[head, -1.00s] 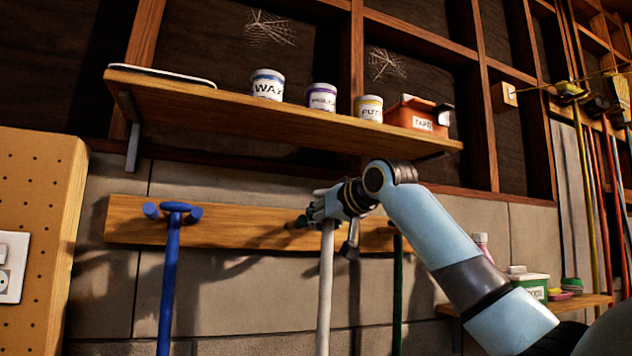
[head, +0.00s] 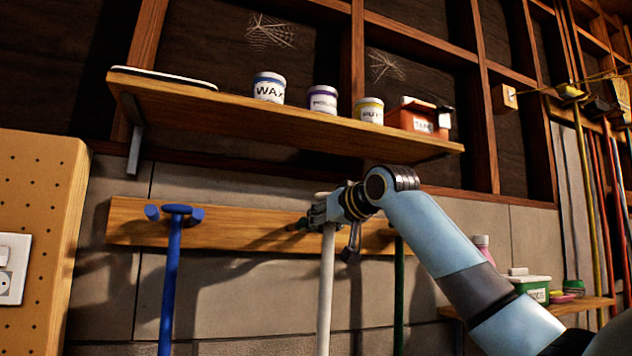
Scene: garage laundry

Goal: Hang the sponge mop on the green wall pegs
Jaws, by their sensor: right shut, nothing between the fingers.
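A pale pole (head: 326,290), which looks like the sponge mop's handle, stands upright against the wall, its top at my right gripper (head: 324,218). My right gripper is shut, with nothing between its fingers, and overlaps the pole's top end. Whether they touch, and whether the pole rests on a peg, I cannot tell. The mop's head is not clearly visible. My left gripper is not in view.
A blue tool (head: 171,275) hangs on blue pegs at the left of the rail. A green pole (head: 399,295) stands right of the pale pole. A shelf (head: 250,112) with tubs is above.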

